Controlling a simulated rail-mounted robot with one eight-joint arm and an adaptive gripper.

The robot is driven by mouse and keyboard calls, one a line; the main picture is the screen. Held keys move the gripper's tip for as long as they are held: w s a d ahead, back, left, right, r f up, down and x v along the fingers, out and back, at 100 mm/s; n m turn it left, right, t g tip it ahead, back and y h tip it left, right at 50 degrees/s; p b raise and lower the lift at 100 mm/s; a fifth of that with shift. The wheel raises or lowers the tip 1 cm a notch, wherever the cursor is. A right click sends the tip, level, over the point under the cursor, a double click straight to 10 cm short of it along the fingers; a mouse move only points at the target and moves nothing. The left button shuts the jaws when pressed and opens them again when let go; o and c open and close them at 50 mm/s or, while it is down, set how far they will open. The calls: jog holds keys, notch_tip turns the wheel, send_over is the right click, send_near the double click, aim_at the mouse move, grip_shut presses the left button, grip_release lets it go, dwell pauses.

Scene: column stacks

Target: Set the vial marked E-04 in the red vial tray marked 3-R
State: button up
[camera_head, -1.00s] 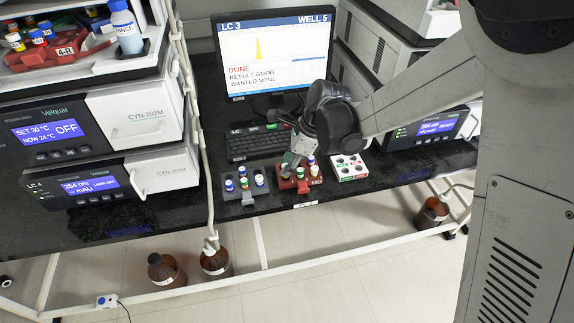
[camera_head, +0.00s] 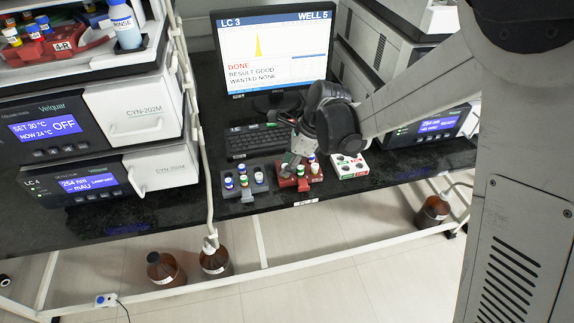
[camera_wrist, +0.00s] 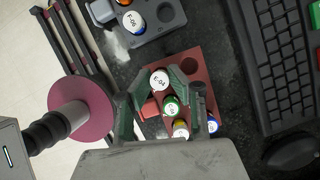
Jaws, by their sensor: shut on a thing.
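The vial marked E-04 (camera_wrist: 160,79), with a white cap, is between the fingertips of my gripper (camera_wrist: 160,76) in the wrist view. My gripper is shut on it, over the red vial tray (camera_wrist: 208,58). I cannot tell whether the vial's base is in a well or above it. The tray holds a green-capped vial (camera_wrist: 171,105), a yellow-capped vial (camera_wrist: 181,129) and a blue-capped vial (camera_wrist: 213,125). In the head view my gripper (camera_head: 291,163) is over the red tray (camera_head: 287,184) on the black bench. The tray's mark is not readable.
A grey tray (camera_head: 231,194) with several vials is left of the red tray; its vial E-06 (camera_wrist: 134,21) shows in the wrist view. The keyboard (camera_head: 250,143) and monitor (camera_head: 275,55) are behind. Another red tray, 4-R (camera_head: 62,46), is at upper left.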

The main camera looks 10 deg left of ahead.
jog(key=shift+f+b, duration=0.4)
jog(key=shift+f, duration=0.15)
dwell(0.4)
jog(key=o, duration=0.9)
jog(key=shift+r, duration=0.1)
jog(key=s+v, duration=0.1)
jog(key=v, duration=1.1)
jog(key=s+d+r+n+t, duration=0.25)
jog(key=d+r+n, duration=0.2)
jog(key=d, duration=0.45)
jog(key=s+d+r+n+t+h, duration=0.1)
jog(key=s+d+n, duration=0.4)
jog(key=d, duration=0.5)
jog(key=s+d+r+n+t+h, duration=0.2)
jog(key=s+d+n, duration=0.4)
jog(key=s+d, duration=0.3)
jog(key=shift+s+d+t+h, duration=0.35)
jog(key=shift+s+t+h, duration=0.35)
jog(key=shift+t, duration=0.65)
